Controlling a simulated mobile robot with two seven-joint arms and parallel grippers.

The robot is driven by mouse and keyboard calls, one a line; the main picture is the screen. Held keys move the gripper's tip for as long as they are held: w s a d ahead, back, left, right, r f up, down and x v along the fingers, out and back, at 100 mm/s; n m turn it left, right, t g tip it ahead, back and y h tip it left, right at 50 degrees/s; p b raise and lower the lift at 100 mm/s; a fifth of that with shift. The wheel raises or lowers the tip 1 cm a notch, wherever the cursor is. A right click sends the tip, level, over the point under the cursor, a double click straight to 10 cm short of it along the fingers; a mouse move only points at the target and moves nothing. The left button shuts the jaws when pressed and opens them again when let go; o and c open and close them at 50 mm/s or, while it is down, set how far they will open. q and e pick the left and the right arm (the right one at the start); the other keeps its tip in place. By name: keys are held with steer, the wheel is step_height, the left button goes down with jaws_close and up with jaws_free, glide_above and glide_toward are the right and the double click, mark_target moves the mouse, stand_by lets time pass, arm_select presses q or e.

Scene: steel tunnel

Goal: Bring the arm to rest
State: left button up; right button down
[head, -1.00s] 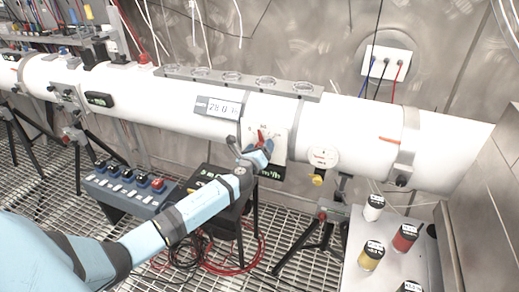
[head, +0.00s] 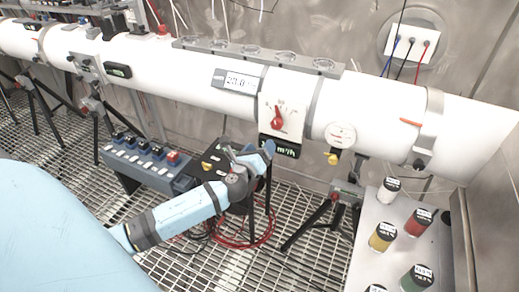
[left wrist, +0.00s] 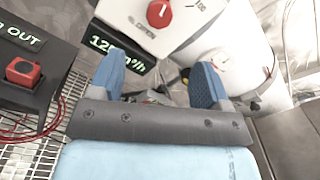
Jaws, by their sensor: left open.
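My left gripper (head: 262,155) is open and empty in the head view, just below and in front of the white dial panel (head: 282,110) with its red knob (head: 278,117). The two blue fingers also show in the left wrist view (left wrist: 163,82), spread apart with nothing between them. In that view the red knob (left wrist: 159,13) lies beyond the fingers, clear of them. The light blue left arm comes in from the lower left. My right gripper is not in view.
A long white pipe (head: 180,65) on tripods runs across the back. A blue button box (head: 146,160) and a dark box stand below it. Red cables lie on the grating floor.

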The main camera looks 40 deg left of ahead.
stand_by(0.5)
arm_select(q)
steer(key=s+d+f+n+g+h+p, duration=0.3)
steer(key=s+d+f+n, duration=0.2)
steer(key=s+d+n, duration=0.5)
steer(key=s+d+f+n+g+h+p, duration=0.3)
steer(key=s+d+n, duration=0.7)
steer(key=s+n, duration=0.4)
steer(key=shift+s+d+f+g+h+p, duration=0.3)
steer(key=shift+s+f+h+p, duration=0.25)
steer(key=shift+f, duration=0.4)
steer(key=shift+w, duration=0.1)
stand_by(1.5)
